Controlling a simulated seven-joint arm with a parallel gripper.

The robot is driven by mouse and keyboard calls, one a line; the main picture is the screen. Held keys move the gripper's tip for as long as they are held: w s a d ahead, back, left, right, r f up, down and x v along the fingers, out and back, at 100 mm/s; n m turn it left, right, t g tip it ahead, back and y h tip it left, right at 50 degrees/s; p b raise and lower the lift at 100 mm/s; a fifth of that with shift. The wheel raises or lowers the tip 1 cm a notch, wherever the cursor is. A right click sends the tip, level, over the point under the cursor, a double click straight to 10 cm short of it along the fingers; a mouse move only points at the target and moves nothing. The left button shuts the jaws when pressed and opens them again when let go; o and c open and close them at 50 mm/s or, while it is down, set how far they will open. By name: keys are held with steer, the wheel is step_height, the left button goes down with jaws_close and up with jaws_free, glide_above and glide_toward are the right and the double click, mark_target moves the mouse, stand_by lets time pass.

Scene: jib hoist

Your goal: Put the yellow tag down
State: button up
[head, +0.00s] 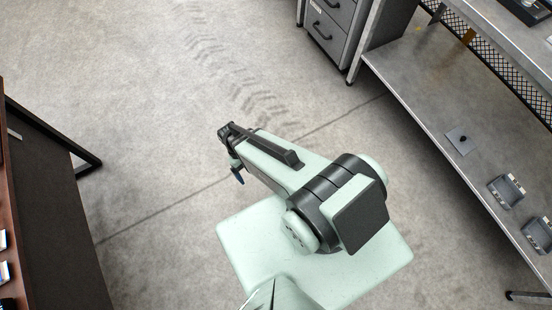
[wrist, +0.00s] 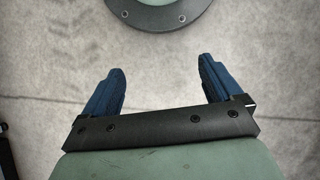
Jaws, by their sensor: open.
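My gripper (wrist: 160,90) shows in the wrist view with its two blue fingers spread wide apart. Nothing is between the fingers; only the grey concrete floor shows behind them. In the head view my gripper (head: 238,175) hangs below the end of my arm, over the open floor, and only a small part of it shows. I do not see a yellow tag in either view.
A grey metal bench (head: 440,115) runs along the right, with small grey holders (head: 507,190) and a small plate (head: 461,140) on it. A grey drawer cabinet (head: 330,35) stands at the top. Dark furniture (head: 45,200) is at the left. The floor (head: 130,120) between is clear.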

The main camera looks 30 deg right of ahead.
steer(key=s+d+m+g+y, duration=0.1)
steer(key=s+d, duration=0.4)
steer(key=s, duration=0.7)
steer(key=shift+s+d+m, duration=0.3)
steer(key=shift+s+m, duration=0.05)
steer(key=shift+m, duration=0.55)
steer(key=shift+r, duration=0.1)
steer(key=shift+c, duration=0.2)
stand_by(0.4)
